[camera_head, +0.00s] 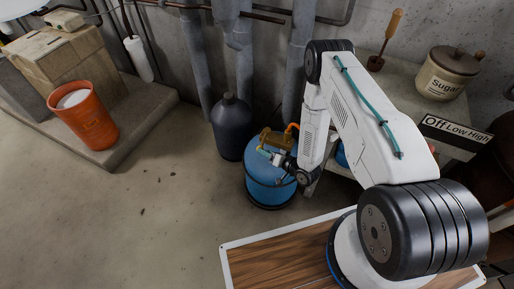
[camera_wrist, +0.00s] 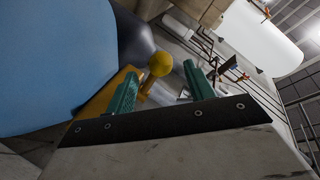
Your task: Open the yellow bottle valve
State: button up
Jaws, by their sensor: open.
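The blue bottle (camera_head: 262,188) stands on the floor near the middle of the head view, with a brass-yellow fitting (camera_head: 272,138) on top. It fills the left side of the wrist view (camera_wrist: 50,65). In the wrist view a round yellow valve knob (camera_wrist: 160,64) on a short yellow stem shows between the two green finger pads. My gripper (camera_wrist: 161,86) is open, with its pads on either side of the stem; I cannot tell whether either touches it. In the head view my gripper (camera_head: 269,154) is at the bottle's top, and my arm partly hides the fitting.
A dark bottle (camera_head: 230,127) stands just behind and left of the blue one, close to grey wall pipes (camera_head: 196,60). An orange hose (camera_head: 292,128) runs beside the fitting. A shelf with a sugar jar (camera_head: 447,75) is at right. Open floor lies left, before an orange bucket (camera_head: 84,118).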

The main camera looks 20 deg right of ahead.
aim_at(264, 140)
jog(key=x, duration=0.6)
jog(key=shift+w+a, duration=0.2)
jog(key=shift+w, duration=0.1)
jog(key=shift+f, duration=0.1)
grip_shut()
